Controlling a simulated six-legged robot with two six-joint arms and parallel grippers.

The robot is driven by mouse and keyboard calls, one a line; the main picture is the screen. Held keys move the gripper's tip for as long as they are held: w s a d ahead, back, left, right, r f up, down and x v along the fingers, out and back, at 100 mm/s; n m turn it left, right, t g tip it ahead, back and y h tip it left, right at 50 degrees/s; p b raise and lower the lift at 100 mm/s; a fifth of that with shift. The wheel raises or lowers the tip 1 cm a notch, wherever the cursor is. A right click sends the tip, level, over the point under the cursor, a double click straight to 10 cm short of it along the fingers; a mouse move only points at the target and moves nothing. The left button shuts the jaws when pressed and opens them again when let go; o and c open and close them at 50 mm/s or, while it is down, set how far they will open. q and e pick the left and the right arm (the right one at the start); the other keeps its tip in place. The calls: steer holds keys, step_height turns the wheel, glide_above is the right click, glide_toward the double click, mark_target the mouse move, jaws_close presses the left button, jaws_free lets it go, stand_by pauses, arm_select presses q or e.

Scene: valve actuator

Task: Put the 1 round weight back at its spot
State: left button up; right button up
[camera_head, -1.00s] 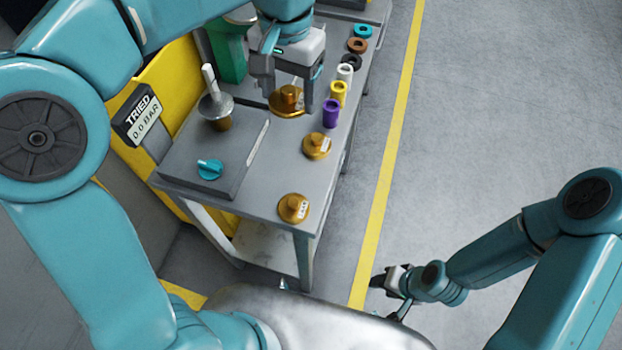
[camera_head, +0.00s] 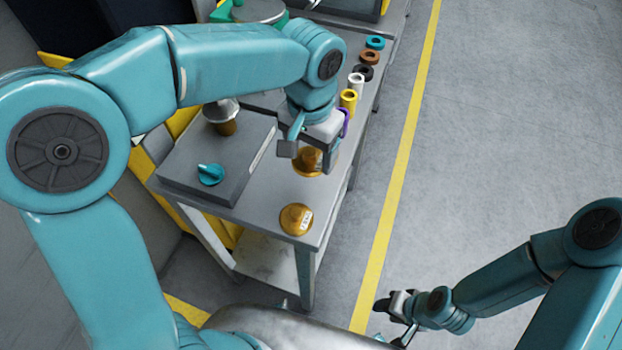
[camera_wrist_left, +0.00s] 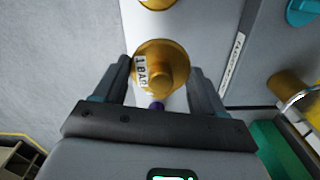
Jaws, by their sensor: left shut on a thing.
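My left gripper (camera_head: 309,155) is low over the near half of the grey bench, its fingers shut on a brass round weight (camera_head: 307,162). In the left wrist view this weight (camera_wrist_left: 163,68) shows between the fingers, with a knob on top and a white "1 BAR" label. Whether its underside touches the bench cannot be told. A second brass weight (camera_head: 296,219) stands at the bench's near corner; part of it also shows at the top of the wrist view (camera_wrist_left: 157,3). My right gripper (camera_head: 394,320) is open and empty over the floor, far from the bench.
A row of coloured rings, with a yellow one (camera_head: 348,100), runs along the bench's right edge; a purple ring (camera_head: 345,122) is close beside my left gripper. A raised grey panel (camera_head: 240,165) with a teal knob (camera_head: 210,174) lies left. The bench between the two weights is clear.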

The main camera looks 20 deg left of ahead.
arm_select(q)
glide_above(311, 187)
step_height(311, 187, down, 4)
steer(key=shift+w+d+f, duration=0.1)
steer(key=shift+f, duration=0.15)
step_height(311, 187, down, 4)
steer(key=shift+r, duration=0.25)
steer(key=shift+f, duration=0.5)
steer(key=shift+r, duration=0.1)
steer(key=shift+b, duration=0.3)
steer(key=o, duration=0.7)
steer(key=shift+f, duration=0.25)
steer(key=o, duration=0.4)
steer(key=shift+r, duration=0.1)
